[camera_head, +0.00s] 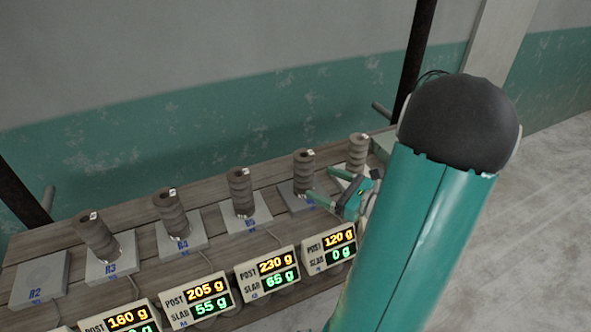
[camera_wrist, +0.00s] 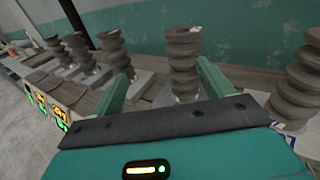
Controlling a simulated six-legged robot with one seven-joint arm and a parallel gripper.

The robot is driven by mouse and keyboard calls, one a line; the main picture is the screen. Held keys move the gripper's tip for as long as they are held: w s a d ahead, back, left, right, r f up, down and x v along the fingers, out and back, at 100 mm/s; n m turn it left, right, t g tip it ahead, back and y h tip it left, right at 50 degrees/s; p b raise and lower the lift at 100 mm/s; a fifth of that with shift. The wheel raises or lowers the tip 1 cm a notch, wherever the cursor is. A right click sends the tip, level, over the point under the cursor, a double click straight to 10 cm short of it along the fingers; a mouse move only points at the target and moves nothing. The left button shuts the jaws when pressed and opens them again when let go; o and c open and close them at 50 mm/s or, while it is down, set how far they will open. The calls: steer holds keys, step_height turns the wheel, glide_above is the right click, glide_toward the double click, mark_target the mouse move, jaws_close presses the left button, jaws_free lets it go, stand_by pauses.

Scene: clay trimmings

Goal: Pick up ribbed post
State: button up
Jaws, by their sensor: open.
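Several grey-brown ribbed posts stand upright on grey slabs along the bench. One ribbed post (camera_head: 304,170) stands just beyond my gripper's fingertips in the head view. In the wrist view what looks like the same post (camera_wrist: 184,62) shows between the two fingers, apart from both. My gripper (camera_head: 321,183) is open and empty, with its teal fingers pointing left along the bench; they also show in the wrist view (camera_wrist: 165,80). My arm hides part of the bench's right end. The post's lower end is partly hidden by my gripper body in the wrist view.
Another ribbed post (camera_head: 357,150) stands close behind my gripper; a near post fills the wrist view's right edge (camera_wrist: 300,85). Further posts (camera_head: 240,192) stand to the left. Lit displays (camera_head: 328,250) line the bench front. A slab marked R2 (camera_head: 40,277) is bare.

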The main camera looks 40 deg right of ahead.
mark_target(312, 168)
steer(key=w, duration=0.2)
steer(key=w+d+m+h, duration=0.1)
steer(key=w, duration=0.1)
steer(key=w+d+m+t+h, duration=0.1)
steer(key=w, duration=0.1)
steer(key=shift+w+d+f, duration=0.1)
steer(key=shift+w+f, duration=0.2)
steer(key=shift+f, duration=0.05)
steer(key=w, duration=0.5)
steer(key=shift+w+a+f, duration=0.2)
steer(key=shift+w+a, duration=0.1)
steer(key=shift+w, duration=0.1)
steer(key=c, duration=1.5)
